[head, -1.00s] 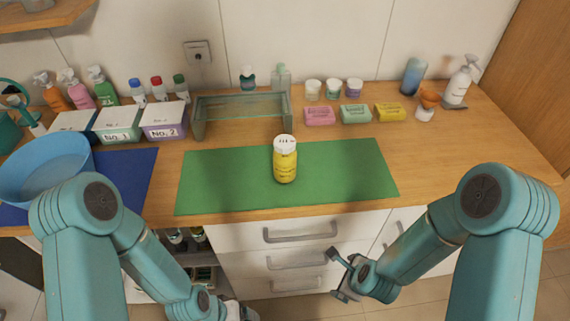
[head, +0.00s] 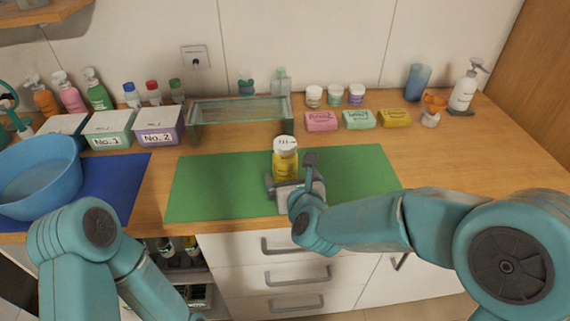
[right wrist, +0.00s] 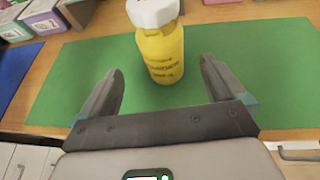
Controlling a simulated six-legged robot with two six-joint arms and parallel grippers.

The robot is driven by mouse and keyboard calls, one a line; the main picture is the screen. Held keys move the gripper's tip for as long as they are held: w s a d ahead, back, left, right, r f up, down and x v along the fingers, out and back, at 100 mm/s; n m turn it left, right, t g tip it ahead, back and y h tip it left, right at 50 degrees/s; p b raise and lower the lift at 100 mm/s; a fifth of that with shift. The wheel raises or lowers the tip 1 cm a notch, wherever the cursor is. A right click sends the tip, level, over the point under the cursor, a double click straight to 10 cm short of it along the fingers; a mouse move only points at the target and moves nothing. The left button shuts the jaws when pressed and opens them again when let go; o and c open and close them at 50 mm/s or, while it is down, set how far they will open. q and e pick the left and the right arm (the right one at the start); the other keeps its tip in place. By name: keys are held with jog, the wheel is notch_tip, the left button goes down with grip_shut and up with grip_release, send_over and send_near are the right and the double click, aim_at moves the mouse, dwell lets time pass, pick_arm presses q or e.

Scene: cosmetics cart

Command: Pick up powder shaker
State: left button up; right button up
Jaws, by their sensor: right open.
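The powder shaker (head: 285,155) is a yellow bottle with a white cap, upright on the green mat (head: 220,195). My right gripper (head: 291,173) is open at the near side of the shaker, its lower part hidden by the gripper in the head view. In the right wrist view, the shaker (right wrist: 163,52) stands ahead of the two spread fingers (right wrist: 160,88), roughly centred between them. The jaws are not closed on it. My left arm (head: 110,260) hangs low at the left; its gripper is out of the picture.
A blue basin (head: 38,178) stands on a blue mat at the left. Behind the green mat are a glass rack (head: 240,110), lidded boxes (head: 110,125) and coloured soap packs (head: 358,119). The mat around the shaker is clear.

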aim_at(288, 169)
jog(key=x, duration=0.3)
jog(key=shift+w+f+p, duration=0.1)
jog(key=shift+w+p, duration=0.3)
jog(key=shift+p, duration=0.15)
jog(key=p+x, duration=0.1)
jog(key=x, duration=0.2)
jog(key=shift+w+f+p, duration=0.1)
jog(key=shift+w+p, duration=0.25)
jog(key=shift+w, duration=0.05)
jog(key=shift+w+a+f, duration=0.1)
jog(key=shift+w+f, duration=0.1)
jog(key=shift+w, duration=0.1)
jog(key=shift+s, duration=0.1)
jog(key=shift+c, duration=0.9)
jog(key=c, duration=0.9)
